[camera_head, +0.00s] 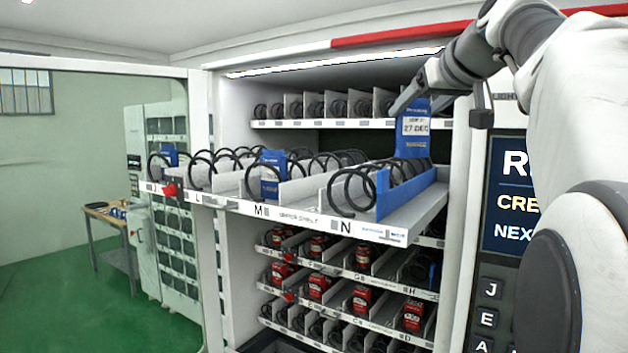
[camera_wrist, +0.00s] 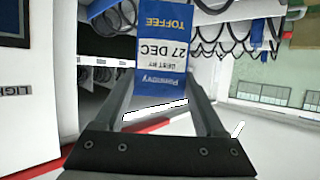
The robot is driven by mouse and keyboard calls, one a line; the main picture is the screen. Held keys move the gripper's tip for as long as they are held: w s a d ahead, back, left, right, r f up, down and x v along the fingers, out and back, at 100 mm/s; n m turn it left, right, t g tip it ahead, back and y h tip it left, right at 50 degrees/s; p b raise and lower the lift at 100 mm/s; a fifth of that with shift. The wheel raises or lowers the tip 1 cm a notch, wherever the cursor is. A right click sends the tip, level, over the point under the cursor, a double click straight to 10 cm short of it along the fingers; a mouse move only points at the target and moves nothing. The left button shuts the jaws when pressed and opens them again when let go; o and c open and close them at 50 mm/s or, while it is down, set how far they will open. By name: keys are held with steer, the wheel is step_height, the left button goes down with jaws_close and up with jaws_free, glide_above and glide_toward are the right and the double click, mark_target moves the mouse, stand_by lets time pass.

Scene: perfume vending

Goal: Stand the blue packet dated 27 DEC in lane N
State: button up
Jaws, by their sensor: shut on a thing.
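The blue packet dated 27 DEC (camera_head: 415,143) hangs upright over the rear right part of the pulled-out shelf. Its white date label faces the head camera. My gripper (camera_head: 408,98) is shut on the packet's upper part. In the wrist view my gripper (camera_wrist: 163,88) has the packet (camera_wrist: 163,30) between its fingers, with the words TOFFEE and 27 DEC showing upside down. Lane N (camera_head: 346,227) is the right lane, with a black coil. The packet's lower edge is close to the coils there; I cannot tell if it touches.
The pulled-out shelf (camera_head: 285,213) carries several coils and dividers. A blue upright panel (camera_head: 383,193) edges lane N's right side. Shelves above and below are close; the cabinet's keypad panel (camera_head: 505,200) stands right.

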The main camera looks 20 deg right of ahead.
steer(key=shift+w+a+f+b, duration=0.1)
steer(key=shift+w+a+f, duration=0.3)
steer(key=shift+a+f, duration=1.2)
steer(key=shift+w+a+f+b, duration=0.15)
steer(key=shift+w+a+f, duration=0.2)
steer(key=shift+a+f, duration=1.25)
steer(key=shift+w+a+f+b, duration=0.1)
steer(key=shift+w+a+f, duration=0.3)
steer(key=shift+a+f, duration=1.15)
steer(key=shift+d+f, duration=0.1)
steer(key=shift+f, duration=0.05)
steer(key=shift+f, duration=0.15)
steer(key=o, duration=1.4)
